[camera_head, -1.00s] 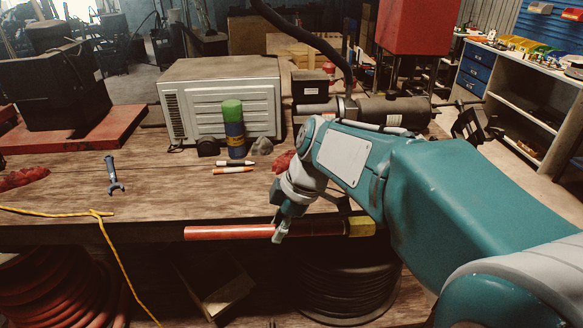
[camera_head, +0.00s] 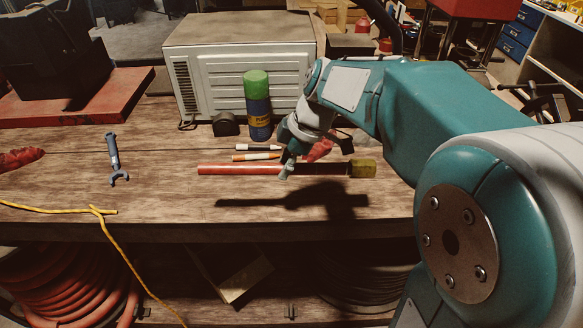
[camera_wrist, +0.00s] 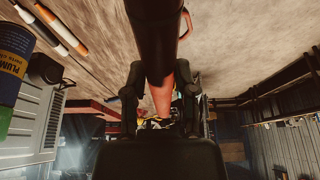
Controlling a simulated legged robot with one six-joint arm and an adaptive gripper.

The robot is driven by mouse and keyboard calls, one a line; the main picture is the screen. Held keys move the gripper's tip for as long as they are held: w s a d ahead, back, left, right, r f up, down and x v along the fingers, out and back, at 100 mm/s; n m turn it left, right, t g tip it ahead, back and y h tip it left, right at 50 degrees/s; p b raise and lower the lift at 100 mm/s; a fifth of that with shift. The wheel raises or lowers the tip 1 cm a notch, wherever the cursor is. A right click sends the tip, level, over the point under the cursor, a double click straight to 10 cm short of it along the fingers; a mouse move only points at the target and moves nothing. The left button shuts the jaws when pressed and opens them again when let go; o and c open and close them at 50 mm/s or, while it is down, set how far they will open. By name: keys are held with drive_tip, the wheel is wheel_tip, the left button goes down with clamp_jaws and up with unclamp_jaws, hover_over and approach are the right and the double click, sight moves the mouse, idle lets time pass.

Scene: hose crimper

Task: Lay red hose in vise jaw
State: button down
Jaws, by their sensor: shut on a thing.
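The red hose (camera_head: 240,168) is held level above the wooden bench, with its shadow on the wood in front of it. It is red at the left, dark further right, and has a yellowish end piece (camera_head: 363,168). My gripper (camera_head: 287,168) is shut around the red part. In the wrist view, the hose's red part (camera_wrist: 161,98) runs between the two dark fingers and its dark part reaches toward the camera's top. I cannot make out a vise jaw; my arm covers the bench's right side.
A green-capped blue can (camera_head: 257,105) stands before a white microwave-like box (camera_head: 240,55). Two markers (camera_head: 257,156) lie behind the hose. A blue wrench (camera_head: 114,155) and yellow cord (camera_head: 60,208) lie left. The bench front between cord and hose is clear.

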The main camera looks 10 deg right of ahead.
drive_tip(key=w+f, duration=0.2)
drive_tip(key=w, duration=0.3)
hover_over(271, 178)
drive_tip(key=s+d, duration=0.1)
wheel_tip(271, 178, down, 5)
drive_tip(key=shift+s+f, duration=0.1)
drive_tip(key=shift+s, duration=0.05)
drive_tip(key=shift+w+a+f, duration=0.1)
drive_tip(key=shift+w+f, duration=0.3)
drive_tip(key=shift+f, duration=0.05)
drive_tip(key=shift+w+f, duration=0.1)
drive_tip(key=shift+f, duration=1.55)
drive_tip(key=shift+f, duration=0.35)
drive_tip(key=shift+c, duration=2)
unclamp_jaws()
